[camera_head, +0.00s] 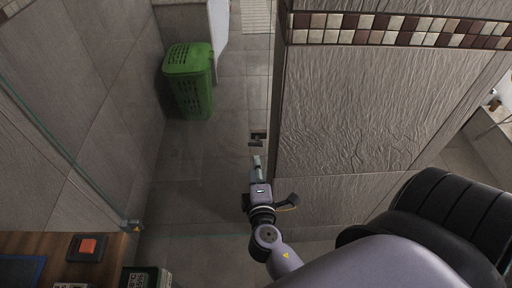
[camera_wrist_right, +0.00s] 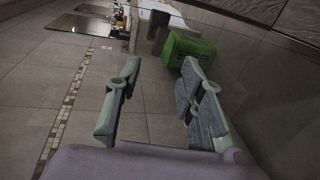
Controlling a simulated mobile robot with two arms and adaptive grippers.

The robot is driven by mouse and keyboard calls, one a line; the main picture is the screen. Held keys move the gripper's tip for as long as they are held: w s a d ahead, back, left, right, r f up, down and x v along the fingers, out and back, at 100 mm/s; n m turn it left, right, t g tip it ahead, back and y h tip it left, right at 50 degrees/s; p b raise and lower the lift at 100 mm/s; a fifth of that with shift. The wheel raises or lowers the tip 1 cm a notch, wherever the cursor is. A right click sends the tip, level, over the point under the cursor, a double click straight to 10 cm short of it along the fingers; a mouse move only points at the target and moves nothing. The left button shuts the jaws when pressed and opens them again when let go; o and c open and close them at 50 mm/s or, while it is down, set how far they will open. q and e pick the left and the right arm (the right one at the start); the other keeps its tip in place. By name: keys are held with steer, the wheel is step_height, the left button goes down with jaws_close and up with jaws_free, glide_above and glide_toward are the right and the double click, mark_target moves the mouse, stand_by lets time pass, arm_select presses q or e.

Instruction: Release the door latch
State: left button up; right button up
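My right gripper (camera_head: 257,164) reaches in from the lower right of the head view, beside the vertical edge of a grey slate-textured panel (camera_head: 345,100). In the right wrist view my right gripper (camera_wrist_right: 160,82) has its two fingers wide apart with nothing between them. A small dark metal fitting (camera_head: 258,137) shows just beyond the fingertips in the head view; I cannot tell whether it is the door latch or whether the gripper touches it. A clear glass edge (camera_head: 60,148) runs down the left, with a metal fitting (camera_head: 131,226) at its lower end. My left gripper is not in view.
A green slatted basket (camera_head: 188,80) stands on the tiled floor at the back; it also shows in the right wrist view (camera_wrist_right: 188,48). A wooden surface (camera_head: 110,250) with a red-topped dark item (camera_head: 88,247) is at the lower left. The floor between is clear.

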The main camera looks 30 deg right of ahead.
steer(key=shift+s+a, duration=0.1)
steer(key=s+a+f+m+t+y+b, duration=0.2)
steer(key=s+a+f+m+y+b, duration=0.15)
steer(key=f+m+y+b, duration=0.55)
steer(key=s+d+r+m+t+h+b, duration=0.1)
steer(key=s+d+m+t+h+b, duration=0.3)
steer(key=m, duration=0.8)
steer(key=d+r+m+h+b, duration=0.1)
steer(key=d+r+m+b, duration=0.15)
steer(key=m+b, duration=0.6)
steer(key=w+d+r+m+p, duration=0.1)
steer(key=w+p, duration=0.2)
steer(key=w, duration=0.5)
steer(key=w+d+r+m+p, duration=0.1)
steer(key=w+d+r+p, duration=0.1)
steer(key=w, duration=0.6)
steer(key=shift+w+m+t+y+p, duration=0.2)
steer(key=shift+m+t+y+p, duration=0.15)
steer(key=shift+p, duration=0.1)
steer(key=shift+f, duration=0.1)
jaws_close()
